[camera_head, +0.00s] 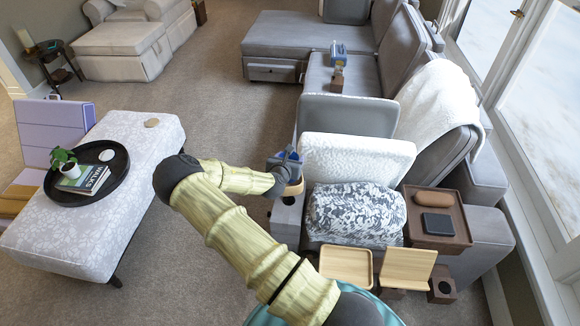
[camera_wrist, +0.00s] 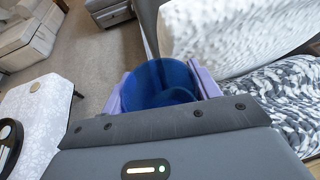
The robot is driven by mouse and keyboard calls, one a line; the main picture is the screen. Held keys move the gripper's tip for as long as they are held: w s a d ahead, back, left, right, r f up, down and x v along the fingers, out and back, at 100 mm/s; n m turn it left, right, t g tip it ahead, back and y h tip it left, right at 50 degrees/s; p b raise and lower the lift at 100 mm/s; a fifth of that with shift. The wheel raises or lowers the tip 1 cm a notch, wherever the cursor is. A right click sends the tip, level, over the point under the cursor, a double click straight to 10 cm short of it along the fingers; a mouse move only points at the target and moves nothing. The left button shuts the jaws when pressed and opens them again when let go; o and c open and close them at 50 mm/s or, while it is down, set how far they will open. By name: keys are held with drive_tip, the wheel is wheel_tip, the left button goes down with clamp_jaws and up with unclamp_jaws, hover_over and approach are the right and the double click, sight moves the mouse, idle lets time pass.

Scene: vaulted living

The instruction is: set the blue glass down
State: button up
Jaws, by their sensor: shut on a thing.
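The blue glass (camera_wrist: 155,82) is between the two purple fingers of my gripper (camera_wrist: 161,88) in the wrist view. The fingers are shut on its sides, and I look down at its round, dark blue form. In the head view my gripper (camera_head: 287,160) is at the near left end of the grey sofa, over its arm (camera_head: 286,222). The glass shows only as a small blue patch there, partly hidden by the gripper. A small wooden piece (camera_head: 294,189) is just below the gripper. I cannot tell whether the glass touches anything below.
White and patterned cushions (camera_head: 355,212) lie close to the right of my gripper. A brown tray (camera_head: 437,216) with a dark box and a brown object stands farther right. A patterned ottoman (camera_head: 55,238) with a round black tray (camera_head: 118,170) stands left, with open carpet between.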

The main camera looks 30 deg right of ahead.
drive_tip(key=shift+f, duration=1.85)
drive_tip(key=shift+f, duration=0.15)
drive_tip(key=o, duration=1.1)
